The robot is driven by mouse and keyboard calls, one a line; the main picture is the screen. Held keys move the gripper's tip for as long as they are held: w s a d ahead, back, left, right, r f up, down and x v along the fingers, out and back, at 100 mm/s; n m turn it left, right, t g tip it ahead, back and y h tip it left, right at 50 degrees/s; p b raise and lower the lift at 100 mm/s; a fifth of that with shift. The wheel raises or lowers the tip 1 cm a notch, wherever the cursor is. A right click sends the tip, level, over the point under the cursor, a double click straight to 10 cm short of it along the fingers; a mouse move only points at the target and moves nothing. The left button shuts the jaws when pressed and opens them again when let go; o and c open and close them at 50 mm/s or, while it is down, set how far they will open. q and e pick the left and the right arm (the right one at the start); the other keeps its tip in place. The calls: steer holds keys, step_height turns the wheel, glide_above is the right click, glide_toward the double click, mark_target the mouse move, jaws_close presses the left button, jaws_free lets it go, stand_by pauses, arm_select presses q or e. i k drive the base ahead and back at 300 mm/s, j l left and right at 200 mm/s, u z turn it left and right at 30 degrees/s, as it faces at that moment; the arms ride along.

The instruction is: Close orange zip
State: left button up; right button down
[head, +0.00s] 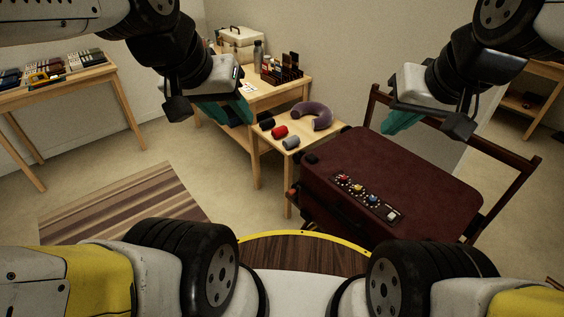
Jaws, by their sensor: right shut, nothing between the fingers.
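A dark red suitcase (420,172) stands at the right, its broad top face showing.
A small wooden table (258,140) behind holds a purple neck pillow (314,117) and rolled items. A dark wooden frame (512,191) stands around the suitcase's right side. A striped rug (115,205) lies on open floor at the left.

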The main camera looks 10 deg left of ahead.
mark_target(291, 192)
steer(key=i+j+z, duration=0.1)
steer(key=j, duration=0.25)
steer(key=i+j+z, duration=0.1)
steer(key=i+j, duration=0.3)
steer(key=j, duration=0.25)
steer(key=i+j+z, duration=0.15)
steer(key=j, duration=0.2)
